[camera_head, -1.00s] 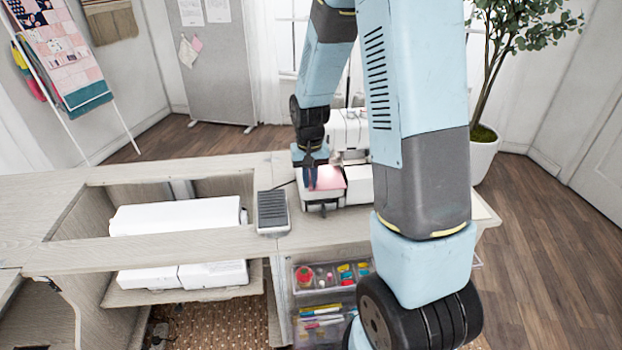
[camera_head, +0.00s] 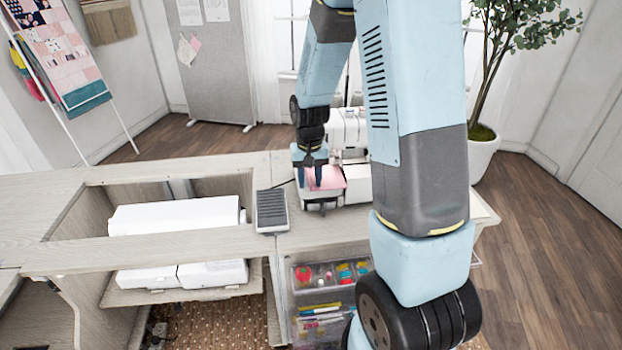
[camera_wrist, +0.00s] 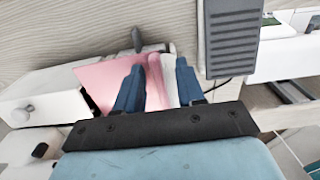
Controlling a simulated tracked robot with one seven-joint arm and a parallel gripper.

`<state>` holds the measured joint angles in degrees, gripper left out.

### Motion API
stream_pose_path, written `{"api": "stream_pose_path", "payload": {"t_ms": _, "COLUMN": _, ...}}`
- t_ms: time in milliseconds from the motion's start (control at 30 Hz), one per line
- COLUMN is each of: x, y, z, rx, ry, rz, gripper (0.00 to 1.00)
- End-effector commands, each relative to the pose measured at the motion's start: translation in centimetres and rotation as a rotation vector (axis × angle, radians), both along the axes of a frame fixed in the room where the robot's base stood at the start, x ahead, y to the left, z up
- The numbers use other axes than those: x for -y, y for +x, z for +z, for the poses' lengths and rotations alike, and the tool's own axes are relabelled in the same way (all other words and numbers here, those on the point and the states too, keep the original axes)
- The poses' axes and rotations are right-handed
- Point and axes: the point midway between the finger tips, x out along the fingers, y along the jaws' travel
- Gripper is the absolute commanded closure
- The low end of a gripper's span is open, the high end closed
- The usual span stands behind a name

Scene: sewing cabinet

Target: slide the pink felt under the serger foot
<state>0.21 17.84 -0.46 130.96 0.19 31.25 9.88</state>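The pink felt (camera_head: 331,179) lies on the small front bed of the white serger (camera_head: 347,128). In the wrist view the felt (camera_wrist: 100,79) spreads to the left of my fingers, and a raised pink strip of it shows between them. My gripper (camera_wrist: 160,68) is open, its two dark blue fingers apart, with the tips low over the felt; contact is unclear. In the head view my gripper (camera_head: 311,178) is above the left part of the felt. The serger body (camera_wrist: 45,98) is at the left in the wrist view. I cannot make out the foot.
A grey pedal (camera_head: 271,209) lies on the table left of the serger; it also shows in the wrist view (camera_wrist: 233,35). Further left is an open cabinet well holding a white machine (camera_head: 175,215). Clear drawers of sewing supplies (camera_head: 322,275) are below the table.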

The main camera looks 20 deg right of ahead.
Motion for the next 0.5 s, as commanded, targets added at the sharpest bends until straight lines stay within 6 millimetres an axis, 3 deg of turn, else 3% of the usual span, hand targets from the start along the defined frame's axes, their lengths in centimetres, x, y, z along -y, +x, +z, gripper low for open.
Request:
{"api": "stream_pose_path", "payload": {"t_ms": 267, "x": 0.0, "y": 0.0, "z": 1.0, "rx": 0.003, "ry": -0.001, "rz": -0.001, "gripper": 0.59}}
{"api": "stream_pose_path", "payload": {"t_ms": 500, "x": 0.0, "y": 0.1, "z": 5.0, "rx": 0.005, "ry": 0.000, "rz": 0.000, "gripper": 0.59}}
